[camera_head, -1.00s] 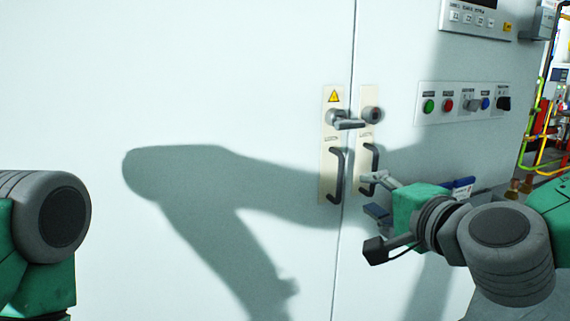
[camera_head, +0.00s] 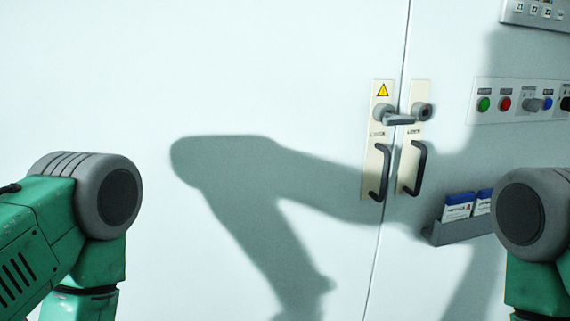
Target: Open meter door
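The meter door is a pale cabinet panel (camera_head: 260,80) left of a vertical seam. At its right edge a cream plate carries a warning triangle, a grey lever latch (camera_head: 397,119) and a dark pull handle (camera_head: 378,172). The lever lies roughly horizontal, reaching across the seam. A matching plate right of the seam has a round lock (camera_head: 422,112) and a second dark handle (camera_head: 415,167). The door looks shut. My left arm shows at the lower left and my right arm at the lower right. Both grippers are out of view, and neither arm visibly touches the door.
A control strip with coloured buttons (camera_head: 504,104) and a small keypad panel (camera_head: 538,14) are at the upper right. A grey holder (camera_head: 462,232) with blue-and-white cards sticks out below them. An arm shadow covers part of the door.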

